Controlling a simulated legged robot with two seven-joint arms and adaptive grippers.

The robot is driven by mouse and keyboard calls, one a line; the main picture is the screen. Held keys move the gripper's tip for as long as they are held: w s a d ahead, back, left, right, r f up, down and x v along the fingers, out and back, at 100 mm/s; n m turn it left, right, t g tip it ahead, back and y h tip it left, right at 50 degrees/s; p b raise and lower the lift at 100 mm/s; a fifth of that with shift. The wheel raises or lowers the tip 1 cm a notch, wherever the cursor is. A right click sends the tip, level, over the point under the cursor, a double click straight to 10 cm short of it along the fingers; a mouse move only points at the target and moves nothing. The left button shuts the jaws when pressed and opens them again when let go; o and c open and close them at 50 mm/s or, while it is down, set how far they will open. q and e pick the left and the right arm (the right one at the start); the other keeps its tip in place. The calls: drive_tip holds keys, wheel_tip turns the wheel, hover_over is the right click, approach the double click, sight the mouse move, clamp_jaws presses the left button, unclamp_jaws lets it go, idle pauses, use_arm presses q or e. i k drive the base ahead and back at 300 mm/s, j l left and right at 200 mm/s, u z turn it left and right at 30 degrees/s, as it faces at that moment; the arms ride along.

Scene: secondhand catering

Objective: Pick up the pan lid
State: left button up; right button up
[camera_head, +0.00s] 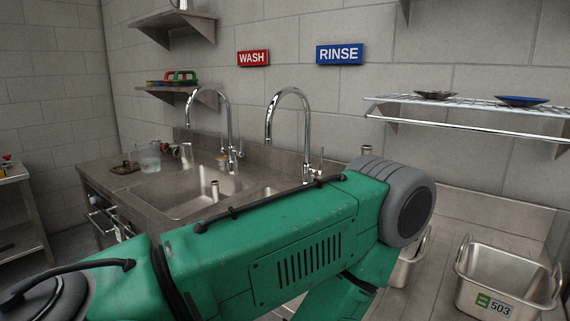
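I cannot make out a pan lid for certain. A dark, shallow round piece (436,94) and a blue one (522,101) rest on the wire shelf at the right; whether either is a lid or a dish is unclear. A small brownish item (125,167) lies on the left end of the sink counter, too small to identify. One of my green arms crosses the lower middle and hides much of the counter. Neither gripper shows, so their state and contents are hidden.
A steel sink (185,192) with two tall taps stands against the wall. A clear jug (148,156) is on the counter's left end. A steel bin (508,283) marked 503 stands at lower right. The wire shelf (470,103) juts out at right.

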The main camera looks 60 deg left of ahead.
sight(123, 169)
drive_tip(key=u, duration=2.85)
